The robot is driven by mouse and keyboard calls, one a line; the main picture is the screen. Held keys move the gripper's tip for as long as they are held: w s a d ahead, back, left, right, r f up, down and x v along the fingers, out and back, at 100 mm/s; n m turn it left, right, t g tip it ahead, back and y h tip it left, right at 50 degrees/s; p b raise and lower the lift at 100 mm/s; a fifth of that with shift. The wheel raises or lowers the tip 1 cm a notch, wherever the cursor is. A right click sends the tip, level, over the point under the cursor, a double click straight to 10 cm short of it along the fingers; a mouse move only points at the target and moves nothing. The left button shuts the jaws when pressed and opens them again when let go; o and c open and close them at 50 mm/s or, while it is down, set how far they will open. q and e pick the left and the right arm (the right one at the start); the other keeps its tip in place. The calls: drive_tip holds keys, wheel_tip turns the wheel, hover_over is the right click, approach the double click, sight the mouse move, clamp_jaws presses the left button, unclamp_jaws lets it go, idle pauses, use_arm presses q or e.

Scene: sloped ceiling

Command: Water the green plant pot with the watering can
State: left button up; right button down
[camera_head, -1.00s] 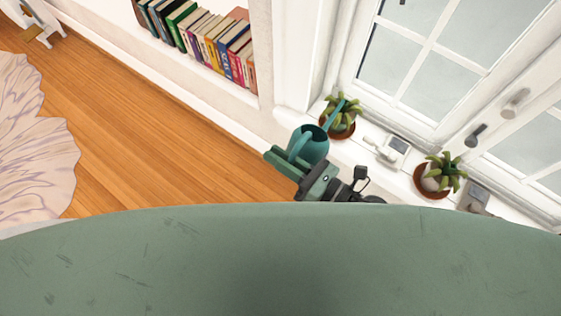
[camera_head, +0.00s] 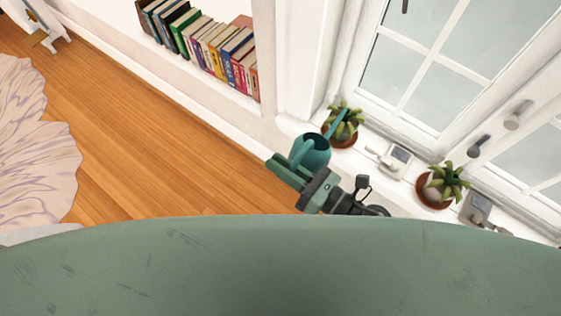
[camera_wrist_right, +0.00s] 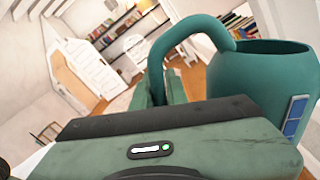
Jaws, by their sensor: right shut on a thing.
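The teal watering can (camera_head: 316,153) is held by its handle in my right gripper (camera_head: 284,170), at the window sill. Its spout points at the near potted plant (camera_head: 345,124), overlapping the leaves in the head view. I see no water, and cannot tell whether the spout touches the leaves or how far the can is tilted. In the right wrist view the can (camera_wrist_right: 262,85) is at the right, its curved handle running down between the fingers (camera_wrist_right: 160,88). A second similar plant (camera_head: 443,187) stands farther right. My left gripper is out of view.
A small white device (camera_head: 397,160) sits between the two plants, and a grey device (camera_head: 476,208) is beyond the second. White windows (camera_head: 430,65) rise behind the sill. A row of books (camera_head: 205,50) is at the upper left. The wooden floor (camera_head: 160,150) is open left of my gripper.

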drive_tip(key=shift+r, duration=0.15)
drive_tip(key=r+p, duration=0.1)
drive_tip(key=r+m+p, duration=0.1)
drive_tip(key=shift+w+d+r+p, duration=0.2)
drive_tip(key=shift+w+r+p, duration=0.05)
drive_tip(key=shift+w+p, duration=0.1)
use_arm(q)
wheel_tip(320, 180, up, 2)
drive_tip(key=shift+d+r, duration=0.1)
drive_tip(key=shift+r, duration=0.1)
use_arm(e)
drive_tip(key=shift+f, duration=0.15)
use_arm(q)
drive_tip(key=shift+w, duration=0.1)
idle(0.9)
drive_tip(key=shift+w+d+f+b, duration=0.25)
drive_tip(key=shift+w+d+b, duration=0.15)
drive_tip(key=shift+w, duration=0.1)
use_arm(e)
drive_tip(key=shift+w+d+r+m, duration=0.15)
drive_tip(key=shift+r+m, duration=0.1)
drive_tip(key=shift+r, duration=0.35)
drive_tip(key=shift+w+d+r+m, duration=0.1)
drive_tip(key=shift+r+m, duration=0.15)
drive_tip(key=shift+r, duration=0.3)
